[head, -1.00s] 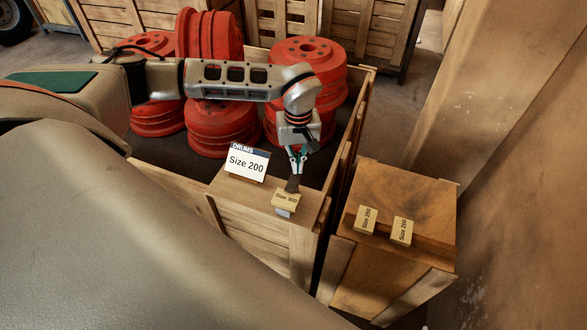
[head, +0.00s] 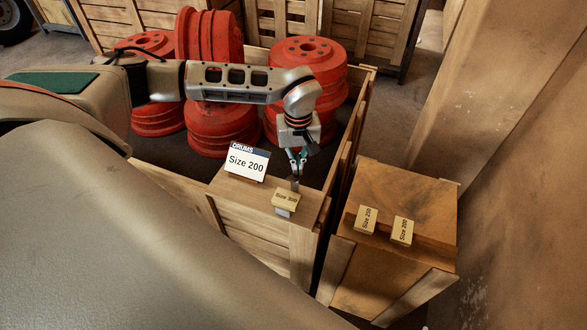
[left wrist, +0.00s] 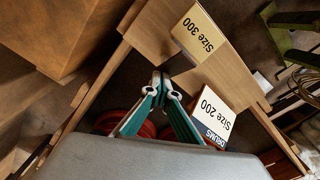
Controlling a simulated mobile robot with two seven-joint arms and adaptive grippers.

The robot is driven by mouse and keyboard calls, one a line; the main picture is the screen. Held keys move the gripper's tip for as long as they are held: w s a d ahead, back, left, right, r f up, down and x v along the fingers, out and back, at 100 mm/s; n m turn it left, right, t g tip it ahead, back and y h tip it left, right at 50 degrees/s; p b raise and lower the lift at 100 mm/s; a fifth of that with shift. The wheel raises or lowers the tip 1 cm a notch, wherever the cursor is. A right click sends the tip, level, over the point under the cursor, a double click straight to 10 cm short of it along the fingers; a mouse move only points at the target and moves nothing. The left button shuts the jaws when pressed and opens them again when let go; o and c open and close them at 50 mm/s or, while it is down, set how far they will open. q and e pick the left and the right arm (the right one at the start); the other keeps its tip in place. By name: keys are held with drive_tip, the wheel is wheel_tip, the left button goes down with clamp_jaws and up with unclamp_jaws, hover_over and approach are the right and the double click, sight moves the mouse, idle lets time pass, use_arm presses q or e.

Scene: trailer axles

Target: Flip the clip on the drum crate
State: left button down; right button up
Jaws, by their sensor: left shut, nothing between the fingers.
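The drum crate (head: 255,215) is a wooden crate full of red drums, with a white card (head: 247,161) reading "DRUMS Size 200" on its near ledge. A yellow clip (head: 286,198) reading "Size 300" sits on that ledge, right of the card. The left wrist view also shows the clip (left wrist: 198,33) and the card (left wrist: 212,117). My left gripper (head: 296,182) points down just behind the clip, its fingers shut and empty. In the left wrist view its closed fingertips (left wrist: 160,78) stand apart from the clip. My right gripper is not in view.
A wooden box (head: 395,195) stands right of the crate with two more yellow clips, one on the left (head: 366,220) and one on the right (head: 402,231). Red drums (head: 305,65) rise close behind my left gripper. A post (head: 500,90) stands at the right.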

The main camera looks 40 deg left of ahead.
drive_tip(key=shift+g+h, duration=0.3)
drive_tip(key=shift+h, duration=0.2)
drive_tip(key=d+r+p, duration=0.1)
drive_tip(key=p, duration=0.2)
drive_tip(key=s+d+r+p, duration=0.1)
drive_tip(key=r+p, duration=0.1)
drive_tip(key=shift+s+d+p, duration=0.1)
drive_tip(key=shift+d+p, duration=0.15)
drive_tip(key=shift+p, duration=0.15)
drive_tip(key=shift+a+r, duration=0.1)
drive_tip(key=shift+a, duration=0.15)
